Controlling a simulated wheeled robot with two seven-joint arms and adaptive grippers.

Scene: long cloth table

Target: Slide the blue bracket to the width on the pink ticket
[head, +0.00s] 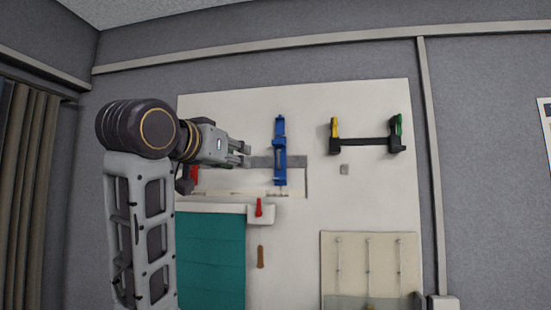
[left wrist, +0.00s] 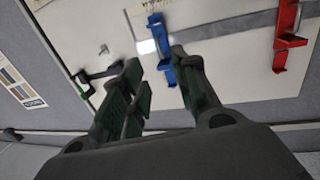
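The blue bracket (head: 280,150) stands upright across a grey rail (head: 262,161) on the white wall board. In the left wrist view the blue bracket (left wrist: 162,42) lies just beyond and partly between my fingers. My left gripper (head: 246,154) is left of the bracket in the head view, its fingers pointing right at it. The fingers are spread in the left wrist view (left wrist: 160,78), with no clear grip on anything. A red bracket (left wrist: 288,38) sits further along the rail; my gripper partly hides it in the head view. I cannot make out a pink ticket. My right gripper is out of view.
A black bar (head: 365,142) with yellow and green ends is mounted at the upper right. A red piece (head: 259,207) on a small ledge and a teal panel (head: 210,255) are below. A beige panel with rods (head: 330,290) is at lower right.

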